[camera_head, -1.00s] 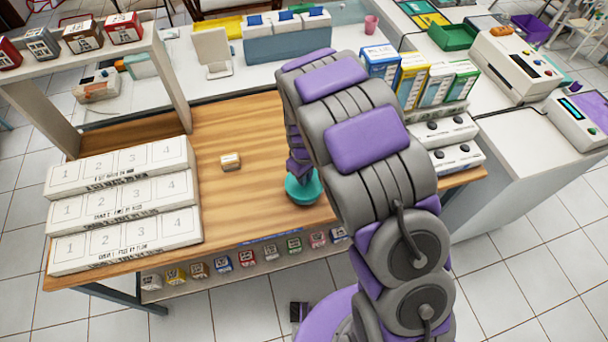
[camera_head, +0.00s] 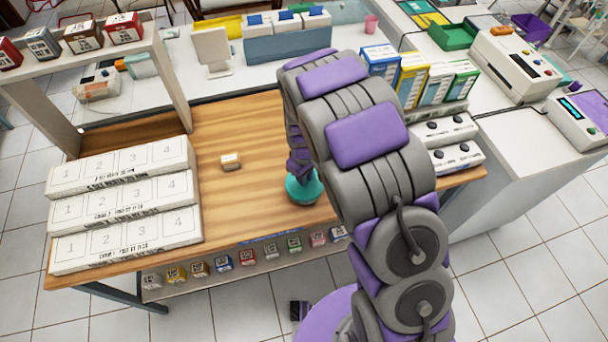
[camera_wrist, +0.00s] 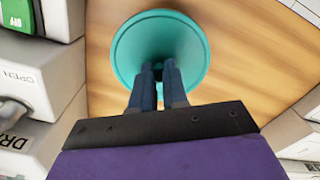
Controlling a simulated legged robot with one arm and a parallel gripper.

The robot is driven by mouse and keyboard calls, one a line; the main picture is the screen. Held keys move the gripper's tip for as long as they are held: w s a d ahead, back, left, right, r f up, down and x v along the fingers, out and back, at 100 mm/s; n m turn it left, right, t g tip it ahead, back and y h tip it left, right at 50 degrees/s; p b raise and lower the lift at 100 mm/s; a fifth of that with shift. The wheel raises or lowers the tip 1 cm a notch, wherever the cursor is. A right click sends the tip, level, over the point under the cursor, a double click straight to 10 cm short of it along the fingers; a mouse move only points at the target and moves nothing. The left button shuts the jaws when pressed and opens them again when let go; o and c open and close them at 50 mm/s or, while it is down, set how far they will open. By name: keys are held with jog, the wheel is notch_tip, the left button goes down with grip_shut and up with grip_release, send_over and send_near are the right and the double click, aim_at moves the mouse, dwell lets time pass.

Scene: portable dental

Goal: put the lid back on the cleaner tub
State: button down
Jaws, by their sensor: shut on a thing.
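A round teal piece (camera_head: 304,188), which looks like the lid, is at the front right of the wooden table. It fills the upper middle of the wrist view as a wide teal disc with a raised rim (camera_wrist: 122,50). My gripper (camera_wrist: 159,72) is shut on the middle of this disc, with both dark fingers close together. In the head view my gripper (camera_head: 300,168) is directly above the teal piece and partly hidden by my arm. I cannot make out a separate tub under it, nor whether the disc touches anything below.
White numbered organisers (camera_head: 125,205) stand at the left. Upright cartons (camera_head: 412,82) and white units with knobs (camera_head: 447,130) stand at the right.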

jog(key=c, duration=0.6)
grip_release()
jog(key=shift+r, duration=0.15)
jog(key=shift+r+p, duration=1.2)
jog(key=shift+r, duration=2.2)
jog(key=shift+c, duration=0.3)
grip_shut()
jog(key=shift+f, duration=0.2)
